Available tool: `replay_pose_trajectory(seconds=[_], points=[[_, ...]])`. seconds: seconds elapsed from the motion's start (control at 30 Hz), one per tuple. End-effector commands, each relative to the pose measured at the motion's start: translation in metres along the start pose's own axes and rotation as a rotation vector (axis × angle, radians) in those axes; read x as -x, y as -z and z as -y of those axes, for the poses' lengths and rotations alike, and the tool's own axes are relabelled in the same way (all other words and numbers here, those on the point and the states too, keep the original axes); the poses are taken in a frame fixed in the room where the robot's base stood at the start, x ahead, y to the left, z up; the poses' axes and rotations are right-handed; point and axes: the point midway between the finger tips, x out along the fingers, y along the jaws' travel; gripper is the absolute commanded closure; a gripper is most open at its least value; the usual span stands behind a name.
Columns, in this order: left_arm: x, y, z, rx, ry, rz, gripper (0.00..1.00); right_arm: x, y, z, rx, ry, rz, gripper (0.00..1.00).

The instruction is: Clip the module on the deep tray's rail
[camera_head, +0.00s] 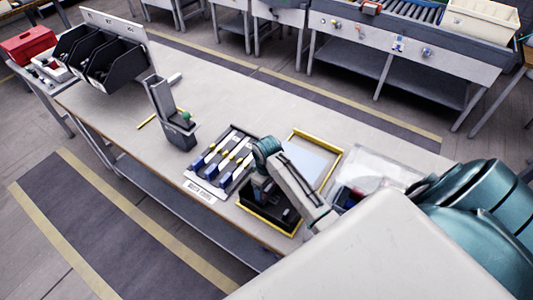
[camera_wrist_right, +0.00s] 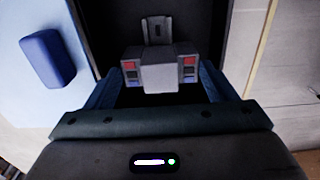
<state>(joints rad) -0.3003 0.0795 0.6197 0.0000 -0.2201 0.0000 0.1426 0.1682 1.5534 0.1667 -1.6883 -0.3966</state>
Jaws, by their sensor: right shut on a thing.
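The deep tray (camera_head: 265,221) is black with a yellow rim and sits at the front edge of the bench. My right gripper (camera_head: 263,190) is low over this tray. In the right wrist view, the gripper (camera_wrist_right: 160,82) has its two blue fingers on either side of a grey module (camera_wrist_right: 160,72) with small red and blue marks, and it is shut on it. The dark tray floor lies behind the module. The rail cannot be made out clearly, and whether the module touches it cannot be told. My left gripper is not in view.
A rack of blue-handled screwdrivers (camera_head: 222,160) lies left of the tray. A tall grey holder (camera_head: 168,115) stands farther left. A yellow-framed pale panel (camera_head: 310,158) and a clear bin (camera_head: 375,175) are behind and right. Black bins (camera_head: 110,62) stand at far left.

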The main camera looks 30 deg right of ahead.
Motion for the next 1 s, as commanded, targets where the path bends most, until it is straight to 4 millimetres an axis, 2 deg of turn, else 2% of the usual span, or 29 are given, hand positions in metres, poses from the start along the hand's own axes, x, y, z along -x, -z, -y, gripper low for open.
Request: replay_pose_trajectory(seconds=[0.17,0.2,0.27,0.3,0.53,0.67,1.0], points=[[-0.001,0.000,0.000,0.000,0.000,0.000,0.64,-0.006,-0.004,0.003,0.000,0.009,0.010,0.49],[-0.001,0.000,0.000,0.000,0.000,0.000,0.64,-0.006,-0.004,0.003,0.000,0.009,0.011,0.14],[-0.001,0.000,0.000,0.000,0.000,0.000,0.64,-0.006,-0.003,0.003,0.000,0.008,0.010,0.03],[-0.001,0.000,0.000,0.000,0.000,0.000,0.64,-0.005,-0.003,0.002,0.000,0.007,0.009,0.00],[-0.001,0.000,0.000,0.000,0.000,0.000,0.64,-0.003,-0.002,0.001,0.000,0.004,0.005,0.00],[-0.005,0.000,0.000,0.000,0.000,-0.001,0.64,0.007,-0.001,0.001,0.001,0.003,0.002,0.00],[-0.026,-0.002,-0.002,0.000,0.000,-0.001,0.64,0.071,0.000,0.000,0.001,0.002,0.002,0.00]])
